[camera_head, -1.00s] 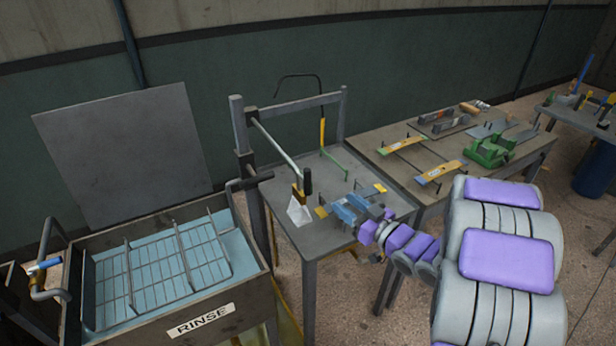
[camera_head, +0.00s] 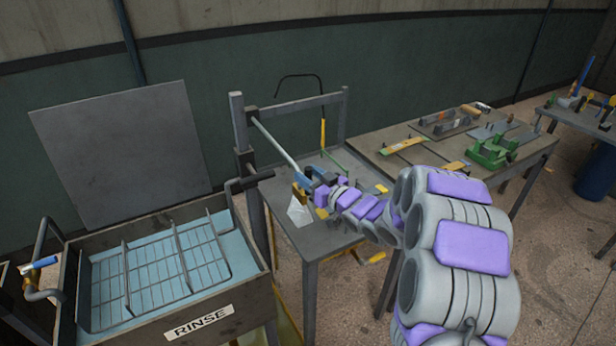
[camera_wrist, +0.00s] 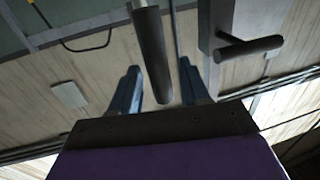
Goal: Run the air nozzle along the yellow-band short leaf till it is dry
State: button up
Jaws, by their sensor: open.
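My gripper (camera_head: 304,181) is beside the bar's end, above the small table. In the wrist view, a dark round grip (camera_wrist: 153,58) lies between the open fingers (camera_wrist: 160,88), which are not closed on it. Yellow pieces (camera_head: 381,188) show on the small table; I cannot tell if they belong to the short leaf, because my arm hides the area between. Another yellow-and-green leaf (camera_head: 404,145) lies on the bench behind.
The rinse tank (camera_head: 262,278) with a wire rack stands at left, its dark T-handle (camera_head: 262,176) close to the bar. A thin hose arch (camera_head: 300,76) rises behind the small table (camera_head: 338,240). A green clamp (camera_head: 492,152) sits on the right bench.

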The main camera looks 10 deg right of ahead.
jog(key=shift+w+a, duration=0.15)
jog(key=shift+w, duration=0.1)
jog(key=shift+c, duration=0.4)
grip_shut()
